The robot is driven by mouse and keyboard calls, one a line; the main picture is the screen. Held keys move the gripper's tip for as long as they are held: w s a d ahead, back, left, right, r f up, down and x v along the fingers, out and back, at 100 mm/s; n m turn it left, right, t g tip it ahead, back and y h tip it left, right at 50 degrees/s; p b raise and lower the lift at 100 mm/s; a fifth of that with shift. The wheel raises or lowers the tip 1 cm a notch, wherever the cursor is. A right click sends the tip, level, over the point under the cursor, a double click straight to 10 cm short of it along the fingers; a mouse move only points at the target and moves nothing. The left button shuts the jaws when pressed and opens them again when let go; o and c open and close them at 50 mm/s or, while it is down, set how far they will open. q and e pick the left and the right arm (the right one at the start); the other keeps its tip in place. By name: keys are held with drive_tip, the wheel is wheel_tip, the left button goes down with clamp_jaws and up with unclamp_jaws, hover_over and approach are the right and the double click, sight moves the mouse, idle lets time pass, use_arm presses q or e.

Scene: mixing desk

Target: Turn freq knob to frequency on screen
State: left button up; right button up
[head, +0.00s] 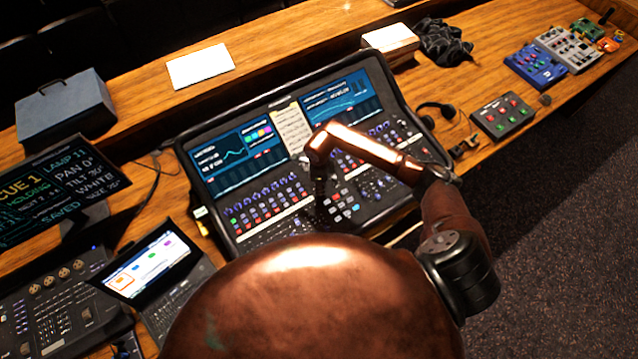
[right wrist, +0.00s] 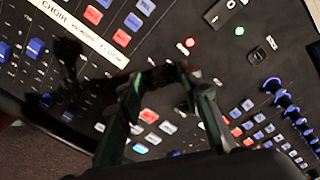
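The mixing desk (head: 292,200) has a left screen (head: 235,155) with a light curve and coloured tiles, and a right screen (head: 343,98) with another trace. Their lettering is too small to read. Rows of small knobs and buttons lie below the screens, and I cannot tell which knob is freq. My right arm reaches in from the right, and my right gripper (head: 322,212) points down over the middle of the desk's controls. In the right wrist view its dark fingers (right wrist: 165,74) converge and look shut, with nothing visible between them, above buttons and blue knobs (right wrist: 273,86). My left gripper is out of view.
A laptop (head: 150,265), a monitor with cue text (head: 50,195) and another console (head: 50,310) stand left of the desk. A dark case (head: 62,105) and white paper (head: 200,66) lie behind. Headphones (head: 437,108) and a small button box (head: 502,117) are to the right.

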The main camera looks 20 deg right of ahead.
drive_tip(key=shift+c, duration=0.5)
clamp_jaws()
drive_tip(key=shift+m, duration=0.3)
